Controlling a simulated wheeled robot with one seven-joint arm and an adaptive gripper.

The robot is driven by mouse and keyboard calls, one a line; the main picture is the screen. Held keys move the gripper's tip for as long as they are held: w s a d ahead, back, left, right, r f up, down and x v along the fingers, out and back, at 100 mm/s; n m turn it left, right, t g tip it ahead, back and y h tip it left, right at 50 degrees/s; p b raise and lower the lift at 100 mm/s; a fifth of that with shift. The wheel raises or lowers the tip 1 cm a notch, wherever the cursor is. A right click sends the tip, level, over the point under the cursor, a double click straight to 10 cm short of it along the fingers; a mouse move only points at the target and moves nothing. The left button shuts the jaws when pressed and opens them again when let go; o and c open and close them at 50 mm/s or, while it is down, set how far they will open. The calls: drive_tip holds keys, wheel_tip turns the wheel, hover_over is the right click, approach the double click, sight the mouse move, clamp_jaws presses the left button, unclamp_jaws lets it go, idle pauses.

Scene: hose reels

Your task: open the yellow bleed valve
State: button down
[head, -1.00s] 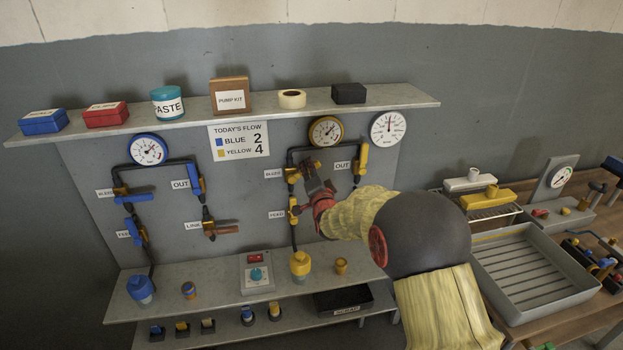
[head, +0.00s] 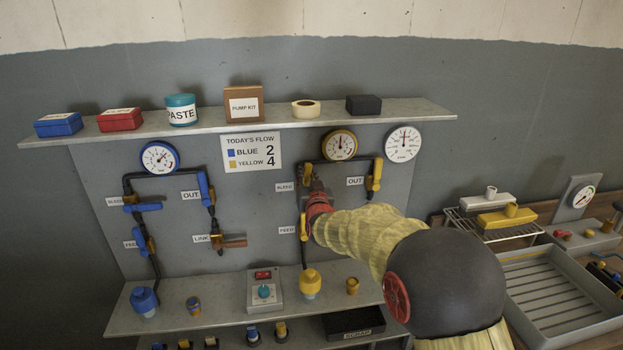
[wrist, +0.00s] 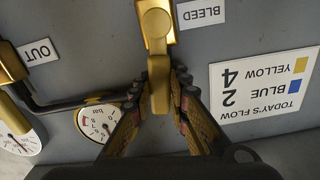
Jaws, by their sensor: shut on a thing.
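The yellow bleed valve (wrist: 157,25) sits on the panel beside the BLEED label (wrist: 203,12). In the wrist view, which is upside down, its gold lever lies between the fingers of my gripper (wrist: 162,82), which are shut on it. The lever points toward the bottom of that picture, in line with the valve body. In the head view, my gripper (head: 314,187) is at the bleed valve (head: 305,174) on the yellow line and partly hides it.
The yellow gauge (head: 340,145) is just above my gripper, under the shelf (head: 240,124) holding boxes and tape. The yellow OUT valve (head: 375,176) is close on the right. The blue line (head: 150,205) stands left. The lower shelf (head: 225,292) holds caps and a button box.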

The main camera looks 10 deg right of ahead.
drive_tip(key=shift+a+f+n, duration=0.15)
drive_tip(key=shift+a+n, duration=0.4)
drive_tip(key=shift+n, duration=0.35)
drive_tip(key=c, duration=1.8)
unclamp_jaws()
drive_tip(key=shift+o, duration=0.6)
drive_tip(key=shift+s, duration=0.1)
drive_tip(key=s, duration=1.1)
drive_tip(key=shift+s, duration=0.4)
